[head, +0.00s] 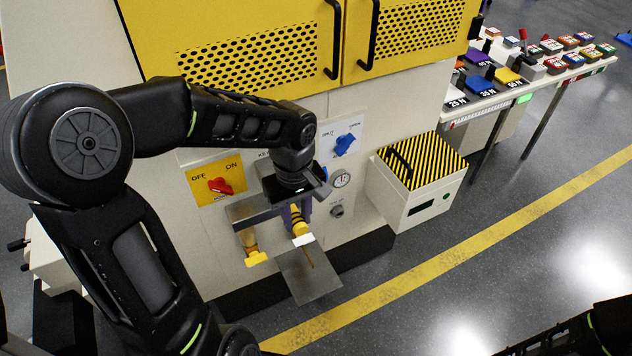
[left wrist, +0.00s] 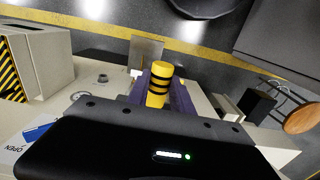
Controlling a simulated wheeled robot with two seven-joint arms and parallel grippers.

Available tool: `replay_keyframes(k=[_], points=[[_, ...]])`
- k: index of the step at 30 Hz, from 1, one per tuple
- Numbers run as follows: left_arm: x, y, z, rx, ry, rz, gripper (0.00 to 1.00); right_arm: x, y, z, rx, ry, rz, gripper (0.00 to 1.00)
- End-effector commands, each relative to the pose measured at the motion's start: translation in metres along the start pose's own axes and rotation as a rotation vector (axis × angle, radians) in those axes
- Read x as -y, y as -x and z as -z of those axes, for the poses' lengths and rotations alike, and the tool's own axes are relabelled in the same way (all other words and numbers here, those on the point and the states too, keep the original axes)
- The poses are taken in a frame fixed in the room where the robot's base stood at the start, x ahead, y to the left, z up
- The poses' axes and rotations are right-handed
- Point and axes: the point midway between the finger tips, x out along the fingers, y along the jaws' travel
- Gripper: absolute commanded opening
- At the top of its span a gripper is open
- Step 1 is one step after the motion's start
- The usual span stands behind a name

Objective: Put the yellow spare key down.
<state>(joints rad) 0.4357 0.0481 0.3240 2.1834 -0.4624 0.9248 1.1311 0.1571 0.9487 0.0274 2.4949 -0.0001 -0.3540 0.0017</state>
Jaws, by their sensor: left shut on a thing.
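The yellow spare key (head: 299,222) has a yellow grip with black bands, a white piece and a thin shaft below it. My left gripper (head: 297,212) points down in front of the machine and is shut on the grip. In the left wrist view the banded grip of the key (left wrist: 158,84) stands between the purple fingers (left wrist: 160,93). A grey plate (head: 318,284) juts out from the machine below the key. The shaft shows against this plate; I cannot tell whether it touches. My right gripper is not in view.
Another yellow-handled piece (head: 252,250) is left of my gripper, below a grey bracket (head: 250,210). A red switch (head: 221,186), blue knob (head: 344,145) and gauge (head: 340,179) are on the panel. A striped-lid box (head: 408,204) stands right. The floor in front is clear.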

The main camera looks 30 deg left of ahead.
Motion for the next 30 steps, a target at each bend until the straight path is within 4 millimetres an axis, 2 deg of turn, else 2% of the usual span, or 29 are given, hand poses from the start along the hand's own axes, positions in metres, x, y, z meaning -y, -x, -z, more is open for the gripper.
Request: replay_keyframes(k=[5,8,15,19,22,30], points=[[-0.015,-0.015,0.003,0.002,-0.114,0.004,0.00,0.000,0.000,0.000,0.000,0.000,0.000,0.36],[-0.035,-0.035,0.004,0.004,-0.264,0.007,0.00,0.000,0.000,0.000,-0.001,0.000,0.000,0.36],[-0.095,-0.102,-0.003,0.004,-0.724,0.005,0.00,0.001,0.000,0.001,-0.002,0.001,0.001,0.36],[-0.116,-0.129,-0.011,0.002,-0.895,0.000,0.00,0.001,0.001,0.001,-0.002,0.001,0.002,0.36],[-0.122,-0.137,-0.014,-0.001,-0.955,-0.001,0.00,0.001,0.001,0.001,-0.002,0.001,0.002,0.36],[-0.123,-0.138,-0.014,-0.002,-0.962,-0.002,0.00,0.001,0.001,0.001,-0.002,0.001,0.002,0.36]])
